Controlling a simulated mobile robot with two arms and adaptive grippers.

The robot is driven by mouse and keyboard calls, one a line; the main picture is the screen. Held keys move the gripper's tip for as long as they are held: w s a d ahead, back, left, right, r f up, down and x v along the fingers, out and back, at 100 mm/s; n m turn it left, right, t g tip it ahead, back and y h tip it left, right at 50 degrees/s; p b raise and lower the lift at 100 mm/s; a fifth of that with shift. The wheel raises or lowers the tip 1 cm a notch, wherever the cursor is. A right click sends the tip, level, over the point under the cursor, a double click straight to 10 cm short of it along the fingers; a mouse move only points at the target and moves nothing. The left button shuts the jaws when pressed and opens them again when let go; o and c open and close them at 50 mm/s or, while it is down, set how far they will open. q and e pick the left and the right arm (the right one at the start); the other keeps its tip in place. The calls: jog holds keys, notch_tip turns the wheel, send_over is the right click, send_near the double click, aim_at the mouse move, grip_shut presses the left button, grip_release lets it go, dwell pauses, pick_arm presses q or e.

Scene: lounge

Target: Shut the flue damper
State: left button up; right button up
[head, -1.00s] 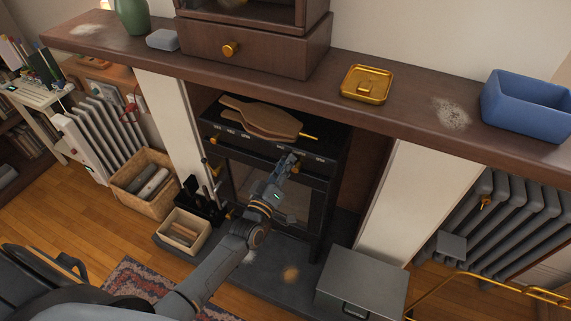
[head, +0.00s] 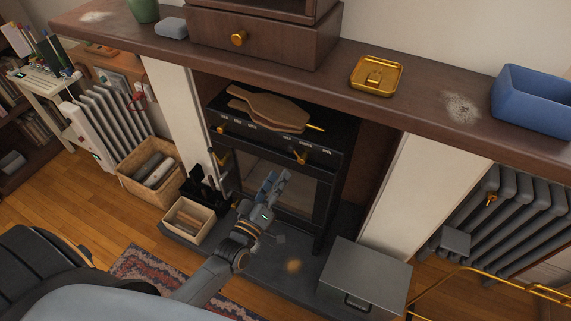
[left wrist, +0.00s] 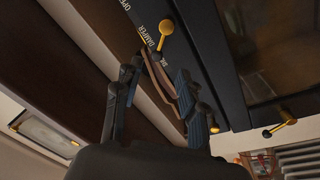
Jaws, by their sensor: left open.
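The black stove (head: 275,180) stands in the fireplace. A brass-knobbed lever (head: 301,157) shows on the right of its front top strip. In the left wrist view, a brass lever (left wrist: 166,27) is beside the printed word DAMPER, with OPEN towards the upper left and another word partly hidden by my fingers. I cannot tell its exact setting. My left gripper (head: 272,184) is open and empty, below the right lever and in front of the stove door, apart from the lever. Its spread fingers also show in the left wrist view (left wrist: 163,85). My right gripper is not in view.
The mantel shelf (head: 420,97) overhangs above. A grey metal box (head: 365,277) stands on the hearth at right. A log basket (head: 150,172), a small wooden box (head: 187,220) and fire tools (head: 205,190) stand at left.

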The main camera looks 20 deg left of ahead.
pick_arm(q)
jog(key=shift+s+a+f, duration=0.1)
jog(key=shift+s+f, duration=0.1)
jog(key=shift+s, duration=1.4)
jog(key=s+d+f+m+g, duration=0.1)
jog(key=s+f+m+g, duration=0.35)
jog(key=f, duration=1.05)
jog(key=s+f+m+g, duration=0.1)
jog(key=s+f+g, duration=0.4)
jog(key=s+f, duration=0.75)
jog(key=s+f+m+g, duration=0.2)
jog(key=s+f+g, duration=0.2)
jog(key=s+f, duration=0.4)
jog(key=s+a+f+m+g+y, duration=0.1)
jog(key=s+f+m+g, duration=0.1)
jog(key=s+f+g, duration=0.3)
jog(key=s+f, duration=0.4)
jog(key=s, duration=0.5)
jog(key=shift+s+m, duration=0.2)
jog(key=shift+m, duration=0.15)
